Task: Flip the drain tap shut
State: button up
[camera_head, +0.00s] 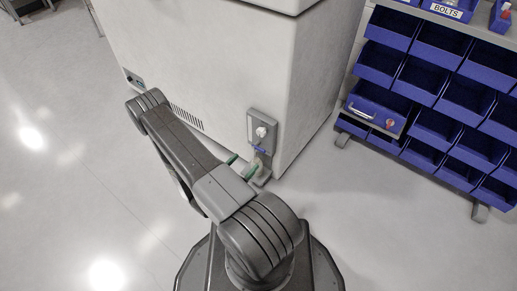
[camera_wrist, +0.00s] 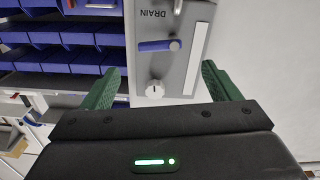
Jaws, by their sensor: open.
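The drain tap has a blue lever (camera_head: 259,150) on a grey panel (camera_head: 254,118) low on the side of a large white cabinet. In the wrist view the blue lever (camera_wrist: 156,46) lies crosswise on the panel (camera_wrist: 147,70), beside the DRAIN label, with a round grey pivot at its right end. A white knob (camera_head: 261,132) is on the same panel and shows nearer my gripper in the wrist view (camera_wrist: 155,90). My gripper (camera_wrist: 162,68) is open and empty, its green fingers on either side of the panel in that view. In the head view my gripper (camera_head: 243,167) is low in front of the panel, partly hidden by my arm.
The white cabinet (camera_head: 215,60) stands behind the panel. A rack of blue bins (camera_head: 465,105) stands to the right, with a blue case (camera_head: 375,112) on a pulled-out shelf. The pale floor (camera_head: 385,220) is clear at the right front and along the left.

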aim_at(257, 149)
jog(key=b+x, duration=0.1)
jog(key=x, duration=0.9)
jog(key=shift+b, duration=0.4)
